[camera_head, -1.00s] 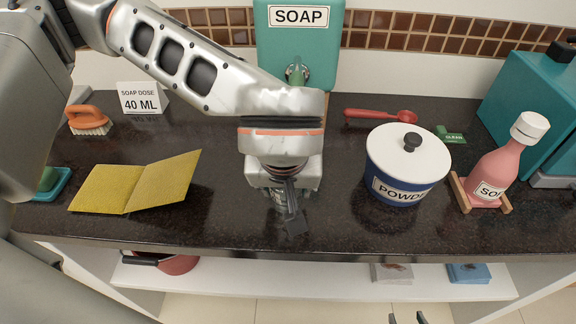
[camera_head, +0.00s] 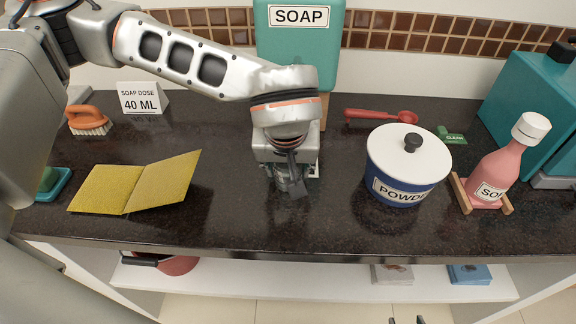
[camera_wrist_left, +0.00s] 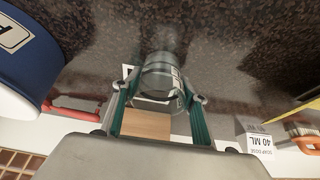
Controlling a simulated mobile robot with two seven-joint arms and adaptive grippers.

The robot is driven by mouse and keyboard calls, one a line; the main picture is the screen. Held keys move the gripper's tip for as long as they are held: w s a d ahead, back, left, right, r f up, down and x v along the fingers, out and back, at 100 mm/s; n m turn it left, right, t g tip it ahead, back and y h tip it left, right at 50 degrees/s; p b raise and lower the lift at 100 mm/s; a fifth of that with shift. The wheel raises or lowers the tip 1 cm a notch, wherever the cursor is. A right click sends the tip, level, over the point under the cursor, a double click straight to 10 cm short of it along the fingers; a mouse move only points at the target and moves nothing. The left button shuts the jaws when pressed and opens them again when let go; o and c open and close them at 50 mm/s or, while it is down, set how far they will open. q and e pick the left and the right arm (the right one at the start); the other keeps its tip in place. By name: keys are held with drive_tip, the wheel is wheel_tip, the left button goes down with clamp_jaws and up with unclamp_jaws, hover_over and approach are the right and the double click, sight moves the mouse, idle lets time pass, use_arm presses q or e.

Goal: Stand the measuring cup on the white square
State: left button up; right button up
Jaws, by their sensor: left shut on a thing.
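The clear measuring cup (camera_wrist_left: 160,76) is between the fingers of my left gripper (camera_wrist_left: 160,98) in the left wrist view. My left gripper (camera_head: 290,186) is shut on it, low over the dark counter in front of the soap dispenser. In the head view the gripper hides most of the cup. A small part of the white square (camera_head: 315,171) shows just right of the gripper. Its edge also shows beside the cup in the wrist view (camera_wrist_left: 127,71). I cannot tell whether the cup touches the surface. My right gripper (camera_head: 406,320) shows only two separated tips at the bottom edge.
The teal soap dispenser (camera_head: 300,55) stands behind the gripper. The blue powder pot (camera_head: 395,192) and the red scoop (camera_head: 375,115) are to the right. The yellow cloth (camera_head: 105,190) and the dose card (camera_head: 140,98) are to the left. The front counter is clear.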

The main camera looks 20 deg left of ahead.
use_arm(q)
drive_tip(key=o, duration=1.1)
drive_tip(key=shift+f, duration=0.15)
drive_tip(key=shift+c, duration=0.2)
drive_tip(key=shift+r, duration=0.35)
drive_tip(key=p+v, duration=0.1)
drive_tip(key=v, duration=1)
drive_tip(key=shift+r+p, duration=0.3)
drive_tip(key=shift+s+d, duration=0.1)
drive_tip(key=shift+s, duration=0.1)
